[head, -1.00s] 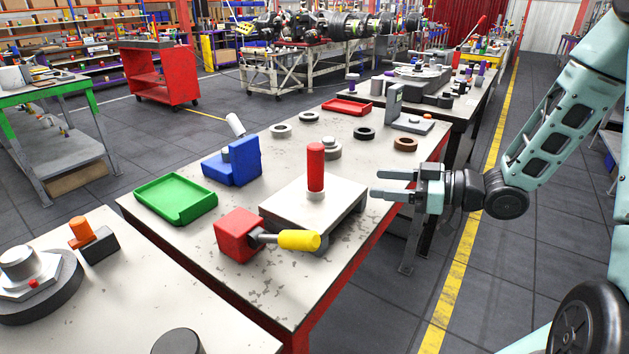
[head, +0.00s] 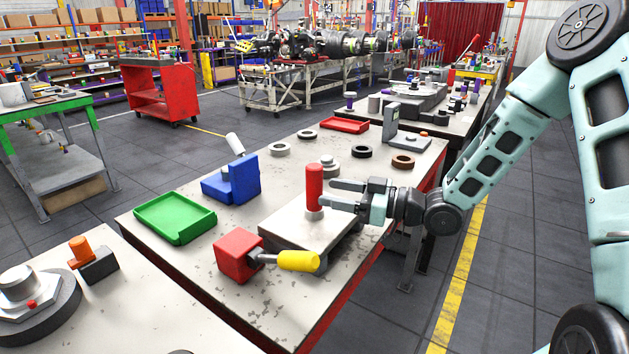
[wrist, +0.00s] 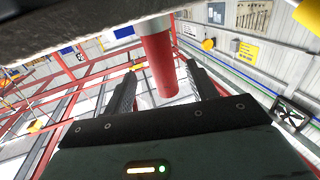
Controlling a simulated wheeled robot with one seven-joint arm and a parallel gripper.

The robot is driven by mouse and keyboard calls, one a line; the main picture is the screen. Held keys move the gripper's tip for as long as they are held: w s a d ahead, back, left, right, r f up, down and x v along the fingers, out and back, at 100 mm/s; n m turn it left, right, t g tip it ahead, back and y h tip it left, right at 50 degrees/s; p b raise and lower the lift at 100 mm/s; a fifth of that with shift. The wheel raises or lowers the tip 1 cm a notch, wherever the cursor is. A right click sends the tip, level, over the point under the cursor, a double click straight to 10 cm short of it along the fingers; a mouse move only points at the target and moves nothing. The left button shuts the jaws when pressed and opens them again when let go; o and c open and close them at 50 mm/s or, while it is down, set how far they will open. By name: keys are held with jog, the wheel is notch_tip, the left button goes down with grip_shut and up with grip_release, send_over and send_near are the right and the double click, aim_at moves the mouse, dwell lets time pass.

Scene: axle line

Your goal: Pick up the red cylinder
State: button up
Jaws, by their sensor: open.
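The red cylinder (head: 314,182) stands upright in a light grey ring base on a raised grey plate (head: 290,229) on the workbench. My gripper (head: 331,193) comes in from the right at the cylinder's height, its fingertips at or very near the cylinder. In the wrist view the red cylinder (wrist: 159,62) shows between the two dark fingers of my gripper (wrist: 160,82), with a gap on each side. The jaws are open and hold nothing. How deep the cylinder sits between the fingers is hard to tell.
A red block with a yellow handle (head: 298,260) sits in front of the plate. A blue block (head: 232,183) and a green tray (head: 174,218) lie to the left. Rings (head: 361,152) and a red tray (head: 344,125) are behind. Bare bench surface shows at the front.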

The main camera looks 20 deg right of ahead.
aim_at(314, 187)
jog(key=x, duration=0.1)
jog(key=p+x, duration=0.1)
jog(key=x, duration=0.2)
jog(key=shift+a+r, duration=0.3)
jog(key=shift+r, duration=0.05)
jog(key=shift+w+a+f, duration=0.1)
jog(key=shift+w+a, duration=0.15)
grip_shut()
jog(key=shift+r, duration=5.05)
jog(key=shift+p, duration=0.3)
